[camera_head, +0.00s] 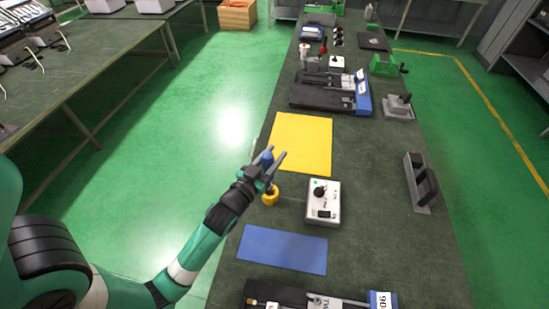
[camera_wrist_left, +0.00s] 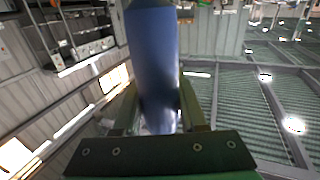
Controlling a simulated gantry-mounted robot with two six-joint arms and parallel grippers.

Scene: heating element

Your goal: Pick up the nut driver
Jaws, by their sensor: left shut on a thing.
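My left gripper (camera_head: 269,152) is over the near left edge of the bench, just beyond a yellow round piece. It is shut on a blue-handled tool, the nut driver (camera_head: 265,160), whose blue part shows between the fingers. In the left wrist view the blue handle (camera_wrist_left: 152,60) stands large between the two fingers, and its lower end is hidden among them. The yellow round piece (camera_head: 270,195) shows just below the gripper; I cannot tell whether it touches the tool. My right gripper is not in view.
A yellow mat (camera_head: 302,142) lies beyond the gripper and a blue mat (camera_head: 283,250) nearer. A white control box (camera_head: 323,204) stands close to the right. A grey handled fixture (camera_head: 420,184) is at the right edge. Black-and-blue devices (camera_head: 325,92) stand farther back.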

